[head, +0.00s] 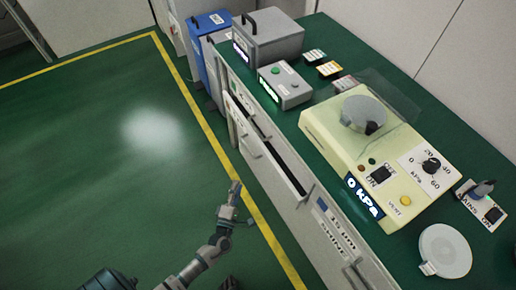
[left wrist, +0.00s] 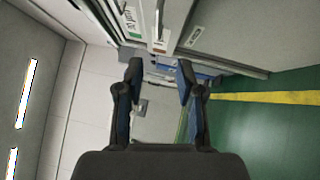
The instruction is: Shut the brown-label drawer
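A drawer (head: 268,151) in the grey cabinet under the green bench stands partly open, with a dark gap behind its front. In the left wrist view a small white label with a brown band (left wrist: 160,46) shows on a front edge ahead of the fingers. I cannot read its text. My left gripper (head: 240,206) is in front of the cabinet, over the floor and apart from the drawer. In the left wrist view its two fingers (left wrist: 159,72) are spread with nothing between them.
A green label (left wrist: 131,21) shows beside the brown one. Handles (head: 356,275) stick out from the cabinet front. On the bench stand a cream machine (head: 335,140) and a grey box (head: 285,88). A blue cabinet (head: 207,22) stands at the back. The green floor (head: 90,150) to the left is clear.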

